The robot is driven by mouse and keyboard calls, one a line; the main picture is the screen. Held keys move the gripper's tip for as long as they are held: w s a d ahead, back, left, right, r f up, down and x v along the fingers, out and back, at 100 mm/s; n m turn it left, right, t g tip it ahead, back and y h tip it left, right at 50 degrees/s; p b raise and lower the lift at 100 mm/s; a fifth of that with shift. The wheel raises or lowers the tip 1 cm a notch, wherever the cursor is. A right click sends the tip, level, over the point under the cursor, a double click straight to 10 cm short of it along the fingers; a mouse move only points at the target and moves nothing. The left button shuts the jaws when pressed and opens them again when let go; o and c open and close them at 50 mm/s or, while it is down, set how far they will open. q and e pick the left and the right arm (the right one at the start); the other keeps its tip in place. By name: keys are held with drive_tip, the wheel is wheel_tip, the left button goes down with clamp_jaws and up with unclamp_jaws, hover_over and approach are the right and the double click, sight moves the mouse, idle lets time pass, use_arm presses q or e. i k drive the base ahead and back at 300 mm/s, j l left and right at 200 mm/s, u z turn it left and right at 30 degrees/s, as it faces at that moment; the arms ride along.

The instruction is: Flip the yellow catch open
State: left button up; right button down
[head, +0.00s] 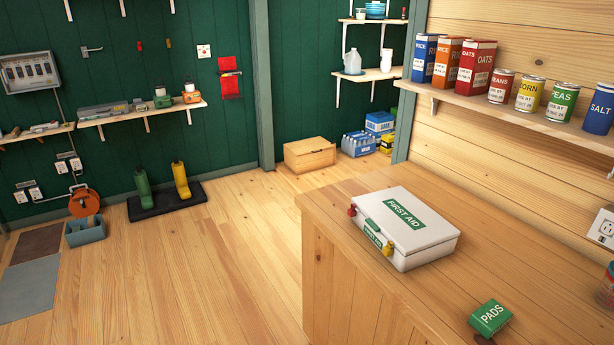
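A white first aid box (428,233) with a green FIRST AID label lies with its lid down on the wooden counter. The yellow catch (387,248) is on its front side, near the right end of that side. A red catch (352,211) is at the other end of the same side. The yellow catch is small in this view, and I cannot tell its exact position. Neither of my grippers is in view.
A green PADS box (490,317) lies on the counter (350,260), nearer than the first aid box. Cans and cartons stand on a wall shelf (520,112) above. The counter left of the box is narrow. The wooden floor (230,260) beyond is mostly clear.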

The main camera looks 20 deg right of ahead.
sight(388, 251)
drive_tip(key=z, duration=1.4)
